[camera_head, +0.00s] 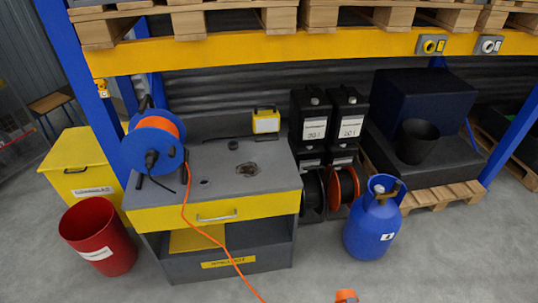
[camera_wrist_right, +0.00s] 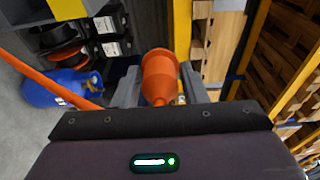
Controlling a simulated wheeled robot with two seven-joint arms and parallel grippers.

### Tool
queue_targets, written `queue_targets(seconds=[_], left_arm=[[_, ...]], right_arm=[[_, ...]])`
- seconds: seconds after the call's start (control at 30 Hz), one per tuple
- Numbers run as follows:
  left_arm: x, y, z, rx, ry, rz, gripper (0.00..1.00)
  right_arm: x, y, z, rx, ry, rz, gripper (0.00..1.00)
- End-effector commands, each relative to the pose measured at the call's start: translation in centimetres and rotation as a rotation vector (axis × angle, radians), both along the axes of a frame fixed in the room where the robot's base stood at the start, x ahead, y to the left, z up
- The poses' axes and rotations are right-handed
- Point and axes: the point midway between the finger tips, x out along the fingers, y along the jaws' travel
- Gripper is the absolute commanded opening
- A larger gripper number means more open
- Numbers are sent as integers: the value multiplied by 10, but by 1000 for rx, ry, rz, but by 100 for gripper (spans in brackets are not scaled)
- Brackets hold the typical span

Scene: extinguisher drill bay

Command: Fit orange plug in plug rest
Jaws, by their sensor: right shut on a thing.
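The orange plug (camera_wrist_right: 160,72) is held between the dark jaws of my right gripper (camera_wrist_right: 160,88) in the right wrist view. Its wider end points away from the wrist. An orange piece, apparently the plug (camera_head: 346,296), shows at the bottom edge of the head view, well in front of the bench. The orange cable (camera_head: 213,238) runs from the blue reel (camera_head: 154,144) down over the bench front. The grey bench top (camera_head: 215,160) has small dark round fittings and a brownish recessed one; I cannot tell which is the plug rest. My left gripper is out of view.
A yellow lamp (camera_head: 266,121) stands at the bench's back. A blue gas cylinder (camera_head: 374,222) and black canisters (camera_head: 311,118) are to the right. A red bin (camera_head: 97,235) is at left. A yellow shelf beam (camera_head: 300,50) crosses above. The floor in front is clear.

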Motion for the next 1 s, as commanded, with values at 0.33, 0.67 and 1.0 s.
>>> queue_targets(seconds=[0.33, 0.67, 1.0], left_arm=[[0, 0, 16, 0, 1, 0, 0], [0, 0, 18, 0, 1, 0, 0], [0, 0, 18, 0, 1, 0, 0]], right_arm=[[-15, 6, 9, 0, 0, -1, 2], [-20, 8, 9, -1, -1, -1, 2], [-12, 13, 9, 0, -2, -3, 2]])
